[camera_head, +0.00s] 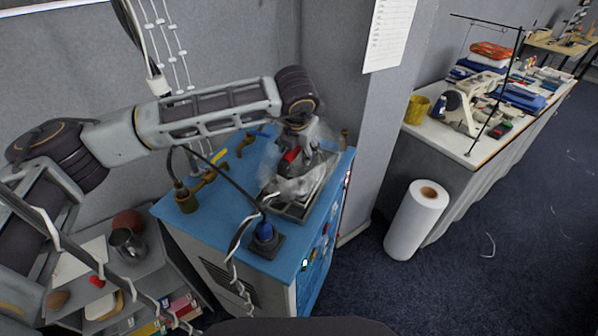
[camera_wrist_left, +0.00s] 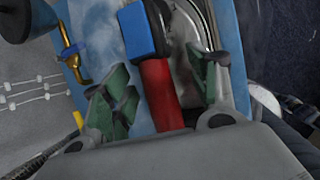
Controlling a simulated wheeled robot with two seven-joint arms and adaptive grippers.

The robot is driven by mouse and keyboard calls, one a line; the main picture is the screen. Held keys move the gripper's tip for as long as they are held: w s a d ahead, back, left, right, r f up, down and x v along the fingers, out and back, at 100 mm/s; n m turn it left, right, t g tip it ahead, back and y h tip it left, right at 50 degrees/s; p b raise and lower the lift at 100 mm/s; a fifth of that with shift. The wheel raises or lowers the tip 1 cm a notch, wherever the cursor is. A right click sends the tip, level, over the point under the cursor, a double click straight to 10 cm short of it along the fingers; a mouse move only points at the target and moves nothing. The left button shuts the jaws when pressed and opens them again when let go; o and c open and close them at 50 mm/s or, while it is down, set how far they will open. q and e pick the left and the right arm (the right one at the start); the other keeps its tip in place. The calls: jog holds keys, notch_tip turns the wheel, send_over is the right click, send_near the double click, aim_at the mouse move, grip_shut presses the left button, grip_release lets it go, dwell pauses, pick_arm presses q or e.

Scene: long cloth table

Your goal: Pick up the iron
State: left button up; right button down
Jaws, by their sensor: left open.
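A blue-topped cabinet (camera_head: 225,225) stands at centre left in the head view, with a metal tray (camera_head: 290,210) on it. My left gripper (camera_head: 296,148) is over the tray area. Below it is a grey, partly see-through shape with a red part (camera_head: 290,156), which looks like the iron; its outline is unclear. In the left wrist view, a red handle-like part (camera_wrist_left: 160,95) with a blue end (camera_wrist_left: 141,30) lies between the open fingers of the gripper (camera_wrist_left: 162,80). Curved metal (camera_wrist_left: 187,50) is beside it. I cannot tell whether the fingers touch it.
A wall is close behind. A shelf with a metal cup (camera_head: 127,243) is at left. A white roll (camera_head: 417,220) stands on the floor by the long table (camera_head: 452,147).

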pick_arm(q)
grip_shut()
jog(key=shift+w+r, duration=0.1)
jog(key=shift+r, duration=0.05)
dwell(0.4)
jog(key=shift+r, duration=0.15)
jog(key=shift+w+r+b, duration=0.1)
jog(key=shift+r+b, duration=0.2)
jog(key=shift+r, duration=0.45)
notch_tip(320, 180, up, 26)
jog(key=b, duration=0.3)
jog(key=shift+b, duration=0.4)
jog(key=shift+r, duration=0.1)
jog(key=shift+d, duration=0.1)
